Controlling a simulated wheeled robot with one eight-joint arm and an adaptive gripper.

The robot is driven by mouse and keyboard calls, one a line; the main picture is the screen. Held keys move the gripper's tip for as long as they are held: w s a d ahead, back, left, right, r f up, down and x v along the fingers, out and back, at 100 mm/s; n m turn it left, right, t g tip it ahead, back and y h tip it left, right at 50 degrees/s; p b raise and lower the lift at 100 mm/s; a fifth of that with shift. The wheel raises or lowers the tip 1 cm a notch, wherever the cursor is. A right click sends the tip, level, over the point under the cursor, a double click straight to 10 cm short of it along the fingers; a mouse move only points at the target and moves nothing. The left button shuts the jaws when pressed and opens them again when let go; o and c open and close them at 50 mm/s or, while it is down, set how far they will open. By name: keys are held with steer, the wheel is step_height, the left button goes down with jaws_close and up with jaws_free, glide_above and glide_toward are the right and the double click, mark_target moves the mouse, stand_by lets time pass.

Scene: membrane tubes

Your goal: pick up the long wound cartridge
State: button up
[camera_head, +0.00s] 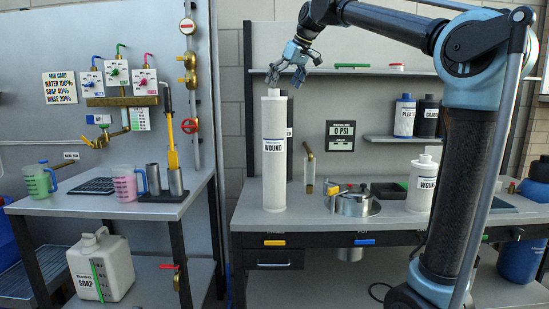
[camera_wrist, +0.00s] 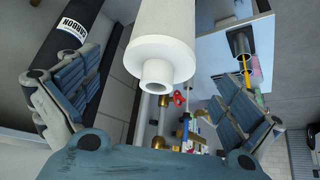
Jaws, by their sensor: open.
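The long wound cartridge (camera_head: 274,175) is a tall white cylinder labelled WOUND, standing upright on the right-hand bench in the head view. My gripper (camera_head: 292,68) is above and slightly right of its top end. In the wrist view the white cartridge (camera_wrist: 166,45) fills the upper middle, with its narrow end nub toward me. My gripper's fingers (camera_wrist: 150,100) are spread wide on either side of it, with nothing held between them. I cannot tell from these views whether any finger touches it.
A short WOUND cartridge (camera_head: 423,184) stands right on the bench. A metal housing (camera_head: 354,203) sits in the bench middle. PLEATED (camera_head: 404,116) and CARBON (camera_head: 428,117) cartridges stand on a small shelf. A long shelf (camera_head: 345,71) runs behind my gripper. A left table (camera_head: 100,208) holds jugs.

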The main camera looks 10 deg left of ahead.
mark_target(274, 104)
steer(key=shift+x, duration=4.6)
steer(key=shift+d, duration=0.1)
steer(key=shift+s, duration=0.1)
steer(key=c, duration=2)
steer(key=shift+r, duration=0.1)
